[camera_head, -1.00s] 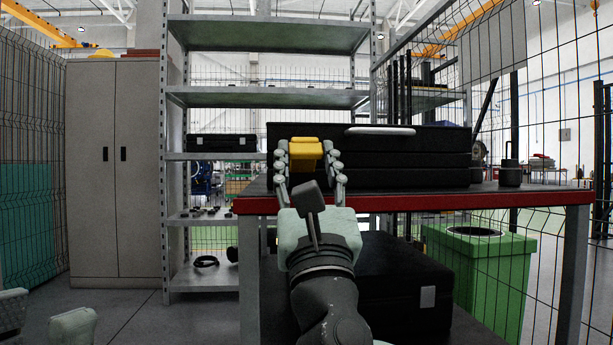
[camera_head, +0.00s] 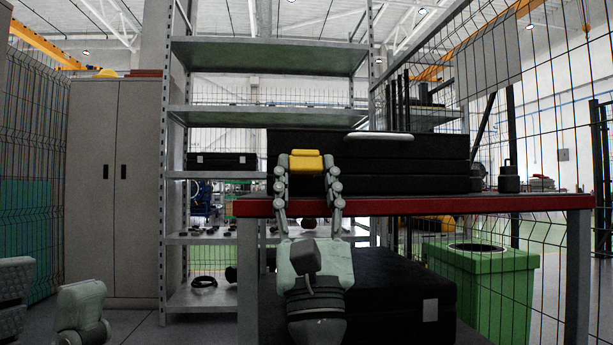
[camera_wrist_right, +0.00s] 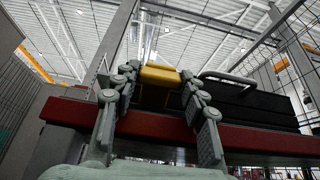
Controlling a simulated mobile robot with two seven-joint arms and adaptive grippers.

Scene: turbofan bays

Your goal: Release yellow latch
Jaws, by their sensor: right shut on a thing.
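The yellow latch (camera_head: 306,161) is on the front of the black case (camera_head: 400,160) on the red-edged table. My right gripper (camera_head: 306,172) is shut on it, with one jointed finger at each side. Whether the latch has tilted is unclear. Parts of my left gripper (camera_head: 50,300) show at the lower left, away from the table and cut off by the picture's edge.
The red table edge (camera_head: 420,205) runs in front of and below the case. A second black case (camera_head: 400,295) lies underneath. A green bin (camera_head: 480,285) stands at the right. Metal shelves (camera_head: 265,115) and a grey cabinet (camera_head: 115,190) stand behind. Wire fencing flanks both sides.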

